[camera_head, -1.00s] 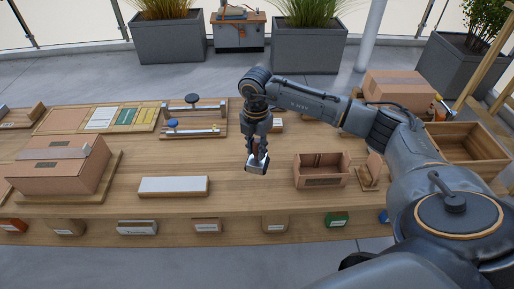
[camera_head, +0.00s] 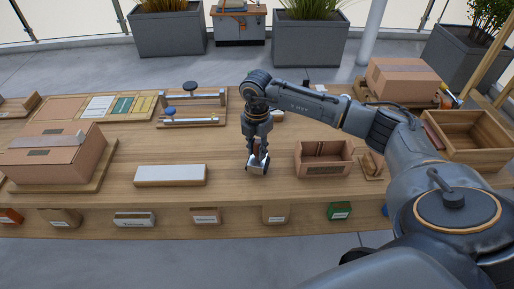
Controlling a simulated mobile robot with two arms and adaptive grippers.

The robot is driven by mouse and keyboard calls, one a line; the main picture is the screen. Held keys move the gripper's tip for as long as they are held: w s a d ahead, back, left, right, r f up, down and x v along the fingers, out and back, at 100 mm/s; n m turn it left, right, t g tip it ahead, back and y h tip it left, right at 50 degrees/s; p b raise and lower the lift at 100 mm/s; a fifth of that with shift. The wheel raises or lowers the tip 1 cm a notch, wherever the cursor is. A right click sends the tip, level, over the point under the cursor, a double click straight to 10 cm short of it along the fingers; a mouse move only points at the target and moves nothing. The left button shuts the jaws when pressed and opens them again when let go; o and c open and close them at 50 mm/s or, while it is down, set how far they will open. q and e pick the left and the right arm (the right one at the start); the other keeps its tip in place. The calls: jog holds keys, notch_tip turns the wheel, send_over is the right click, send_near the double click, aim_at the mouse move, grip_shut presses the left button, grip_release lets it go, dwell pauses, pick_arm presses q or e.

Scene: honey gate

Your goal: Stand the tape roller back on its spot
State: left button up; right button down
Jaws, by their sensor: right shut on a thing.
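My right gripper (camera_head: 258,160) points down over the front middle of the long wooden table. It is shut on a small pale-and-dark thing (camera_head: 258,169), mostly hidden by the fingers. This may be the tape roller, but it is too small to be sure. It is at or just above the table top; I cannot tell if it touches. It sits between the white-topped block (camera_head: 171,175) on the left and the open brown box (camera_head: 323,170) on the right. I cannot make out a marked spot for the roller. My left gripper is not in view.
A closed carton (camera_head: 52,158) stands on a wooden board at the left. A small wooden stand (camera_head: 372,168), a wooden crate (camera_head: 470,140) and another carton (camera_head: 402,80) are at the right. Labelled bins line the front edge.

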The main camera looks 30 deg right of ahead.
jog(key=shift+f+b, duration=0.65)
jog(key=shift+f, duration=0.3)
dwell(0.7)
jog(key=c, duration=1)
grip_release()
jog(key=shift+c, duration=0.2)
jog(key=shift+r+p, duration=2.9)
jog(key=shift+r, duration=1.1)
